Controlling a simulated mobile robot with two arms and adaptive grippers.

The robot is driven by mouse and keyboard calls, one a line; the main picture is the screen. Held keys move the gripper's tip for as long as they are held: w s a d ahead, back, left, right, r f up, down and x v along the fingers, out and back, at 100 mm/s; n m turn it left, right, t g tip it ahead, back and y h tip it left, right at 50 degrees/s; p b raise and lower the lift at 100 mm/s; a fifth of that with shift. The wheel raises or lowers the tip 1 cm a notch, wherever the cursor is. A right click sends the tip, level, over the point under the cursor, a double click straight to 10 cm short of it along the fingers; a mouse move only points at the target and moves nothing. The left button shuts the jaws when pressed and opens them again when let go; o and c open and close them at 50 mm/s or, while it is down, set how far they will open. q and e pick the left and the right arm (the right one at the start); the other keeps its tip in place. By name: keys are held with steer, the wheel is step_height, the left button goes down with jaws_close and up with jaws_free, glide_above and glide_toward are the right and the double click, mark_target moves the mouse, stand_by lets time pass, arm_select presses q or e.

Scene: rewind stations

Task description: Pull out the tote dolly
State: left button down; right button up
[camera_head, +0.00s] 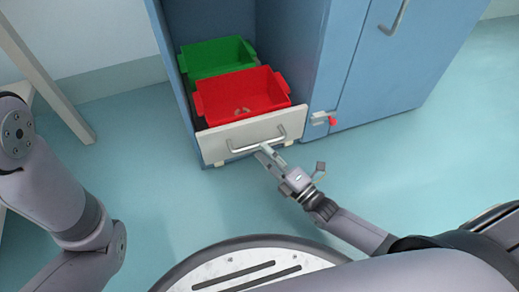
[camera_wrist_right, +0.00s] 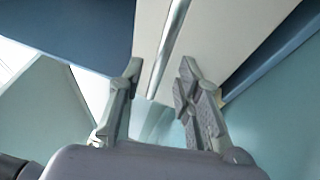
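The tote dolly has a pale front panel (camera_head: 225,143) with a metal bar handle (camera_head: 256,142). It stands low in the open bay of the blue cabinet and carries a red tote (camera_head: 243,113) in front of a green tote. My right gripper (camera_head: 265,152) is at the front of the handle, near its middle. In the right wrist view, the fingers of my right gripper (camera_wrist_right: 160,66) are apart, with the handle bar (camera_wrist_right: 168,45) running between the tips. I cannot tell whether they touch it. My left arm shows at the left, but its gripper is out of view.
The green tote (camera_head: 214,54) sits behind the red one. A latch with a red knob (camera_head: 332,121) is on the blue cabinet (camera_head: 345,70), right of the bay. A pale table leg (camera_head: 45,80) stands at the left. The floor (camera_head: 170,190) before the dolly is clear.

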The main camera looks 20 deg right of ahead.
steer(key=shift+b+x, duration=0.55)
steer(key=shift+x, duration=1.2)
steer(key=shift+c, duration=0.5)
jaws_close()
